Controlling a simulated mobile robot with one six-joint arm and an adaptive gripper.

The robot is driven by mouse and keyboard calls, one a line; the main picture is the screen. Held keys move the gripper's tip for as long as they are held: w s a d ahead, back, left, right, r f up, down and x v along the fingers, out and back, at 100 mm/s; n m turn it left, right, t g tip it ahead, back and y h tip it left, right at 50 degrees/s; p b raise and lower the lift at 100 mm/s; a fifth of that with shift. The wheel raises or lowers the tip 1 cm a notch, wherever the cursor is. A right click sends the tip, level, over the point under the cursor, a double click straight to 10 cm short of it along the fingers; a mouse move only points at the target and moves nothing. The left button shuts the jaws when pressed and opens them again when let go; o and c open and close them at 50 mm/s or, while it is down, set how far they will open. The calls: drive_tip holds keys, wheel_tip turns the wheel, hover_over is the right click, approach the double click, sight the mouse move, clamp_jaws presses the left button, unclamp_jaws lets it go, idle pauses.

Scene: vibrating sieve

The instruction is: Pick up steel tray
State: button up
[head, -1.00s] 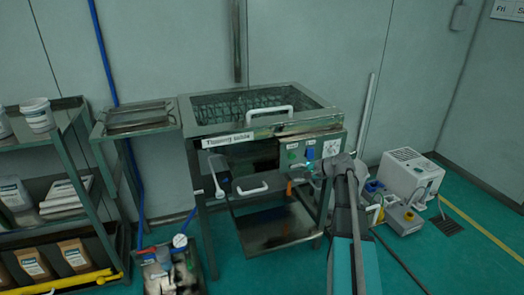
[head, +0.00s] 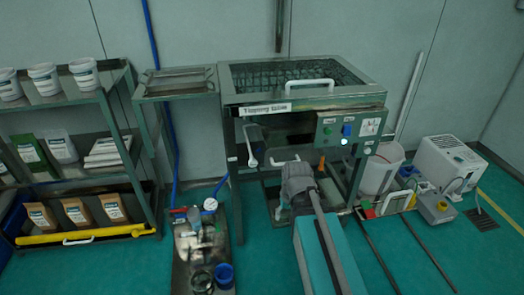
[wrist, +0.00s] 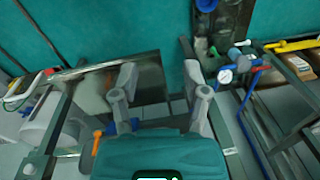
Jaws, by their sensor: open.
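A shallow steel tray (head: 180,82) lies on a small stand to the left of the sieve machine (head: 300,88) in the head view. My gripper's fingers (wrist: 158,75) are open and apart in the wrist view, with nothing between them. They are over a dark, shiny metal plate (wrist: 150,82) and its edge, apparently the lower shelf of the machine's frame. I cannot pick out the tray in the wrist view.
A shelf rack (head: 85,100) with tubs and bags stands left. A floor tray of tools with a gauge (head: 210,204) lies before the machine. A white bucket (head: 380,170) and a white unit (head: 449,162) stand right.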

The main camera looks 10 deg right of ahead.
drive_tip(key=shift+s+a+n+h, duration=0.15)
drive_tip(key=shift+s+n+h, duration=0.15)
drive_tip(key=shift+s, duration=0.25)
drive_tip(key=shift+s+a+n+h, duration=0.2)
drive_tip(key=shift+s+h, duration=0.1)
drive_tip(key=shift+s, duration=0.25)
